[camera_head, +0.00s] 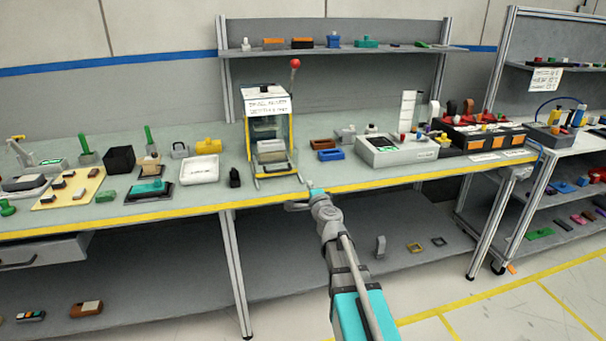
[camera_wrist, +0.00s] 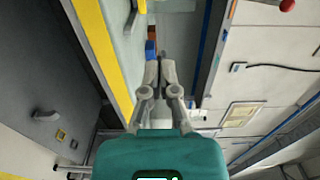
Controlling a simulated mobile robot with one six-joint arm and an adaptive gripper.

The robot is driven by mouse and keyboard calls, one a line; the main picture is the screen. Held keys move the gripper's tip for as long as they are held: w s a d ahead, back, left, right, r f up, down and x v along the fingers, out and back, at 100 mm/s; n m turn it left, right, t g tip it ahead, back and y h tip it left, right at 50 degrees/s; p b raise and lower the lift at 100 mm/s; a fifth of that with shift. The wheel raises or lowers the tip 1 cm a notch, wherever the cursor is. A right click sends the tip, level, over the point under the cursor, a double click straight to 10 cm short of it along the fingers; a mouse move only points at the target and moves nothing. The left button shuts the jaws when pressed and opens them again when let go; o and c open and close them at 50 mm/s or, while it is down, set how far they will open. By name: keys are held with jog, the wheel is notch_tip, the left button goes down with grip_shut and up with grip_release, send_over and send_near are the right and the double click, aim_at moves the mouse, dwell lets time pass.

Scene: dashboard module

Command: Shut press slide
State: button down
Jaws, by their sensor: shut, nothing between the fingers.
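The press (camera_head: 268,128) stands on the bench, a clear-sided frame with yellow edges, a white label and a lever with a red knob (camera_head: 294,63). Its slide (camera_head: 274,163) is a low tray at the bottom that sticks out of the frame towards the bench's front edge. A pale block lies on the slide. My gripper (camera_head: 312,188) is shut and empty near the front edge, right of and in front of the slide, apart from it. In the wrist view my gripper (camera_wrist: 158,66) shows closed fingers. A red knob (camera_wrist: 287,5) shows at that view's top right.
A brown tray (camera_head: 323,143) and a blue tray (camera_head: 331,155) lie right of the press. A grey box with a green display (camera_head: 385,153) stands further right. A black block (camera_head: 234,177) and a white tray (camera_head: 199,170) are to the left. A yellow strip marks the bench's front edge.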

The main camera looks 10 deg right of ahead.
aim_at(299, 176)
jog(key=w, duration=1.4)
jog(key=shift+a, duration=0.1)
jog(key=shift+w, duration=2.25)
jog(key=shift+s, duration=0.2)
jog(key=s, duration=1.3)
jog(key=shift+s, duration=0.4)
jog(key=a, duration=1.4)
jog(key=shift+a+r, duration=0.2)
